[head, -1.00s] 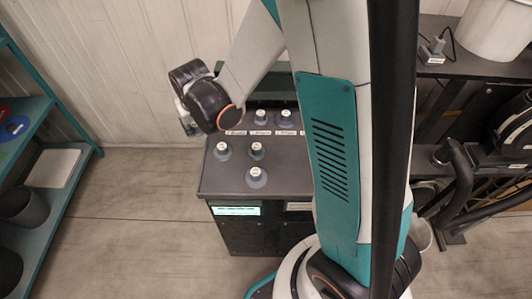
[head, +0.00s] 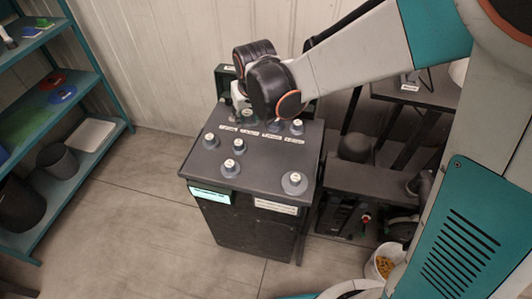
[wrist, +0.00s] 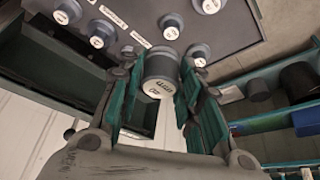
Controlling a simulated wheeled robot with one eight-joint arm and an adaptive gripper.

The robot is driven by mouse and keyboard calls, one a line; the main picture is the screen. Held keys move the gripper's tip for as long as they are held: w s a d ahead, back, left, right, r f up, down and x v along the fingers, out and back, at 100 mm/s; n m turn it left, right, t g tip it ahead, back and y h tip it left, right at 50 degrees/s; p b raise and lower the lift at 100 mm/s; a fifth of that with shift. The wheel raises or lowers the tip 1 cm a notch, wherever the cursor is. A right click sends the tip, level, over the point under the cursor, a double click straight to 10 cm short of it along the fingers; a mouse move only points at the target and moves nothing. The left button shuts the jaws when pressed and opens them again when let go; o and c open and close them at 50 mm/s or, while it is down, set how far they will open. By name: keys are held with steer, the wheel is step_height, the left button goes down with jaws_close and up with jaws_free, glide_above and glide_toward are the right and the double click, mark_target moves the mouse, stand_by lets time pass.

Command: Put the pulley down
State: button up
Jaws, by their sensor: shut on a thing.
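The pulley (wrist: 163,66) is a short grey cylinder with a pale, lettered end face in the wrist view. My gripper (wrist: 161,74) is shut on it, with teal fingers on both sides. In the head view my gripper (head: 243,108) is at the back left part of a dark cabinet top (head: 262,165), and my wrist largely hides the pulley there. I cannot tell whether the pulley touches the top. Several similar grey pieces with white caps stand upright on the cabinet, including one at the front right (head: 294,182) and one at the front middle (head: 230,168).
White label strips (head: 250,132) run across the cabinet's back part. A lit display (head: 210,194) is on its front. Teal shelves (head: 62,118) stand at the left, and a dark bench (head: 420,90) at the right. The cabinet top's right middle is bare.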

mark_target(249, 159)
step_height(249, 159, down, 19)
steer(key=b, duration=1.3)
steer(key=shift+w+a+f, duration=0.1)
steer(key=shift+f, duration=0.1)
steer(key=shift+f, duration=0.1)
steer(key=o, duration=0.7)
steer(key=shift+f, duration=0.1)
steer(key=shift+c, duration=0.2)
steer(key=shift+o, duration=0.5)
steer(key=shift+r, duration=0.5)
steer(key=p+v, duration=0.8)
steer(key=v, duration=0.3)
steer(key=shift+r, duration=0.2)
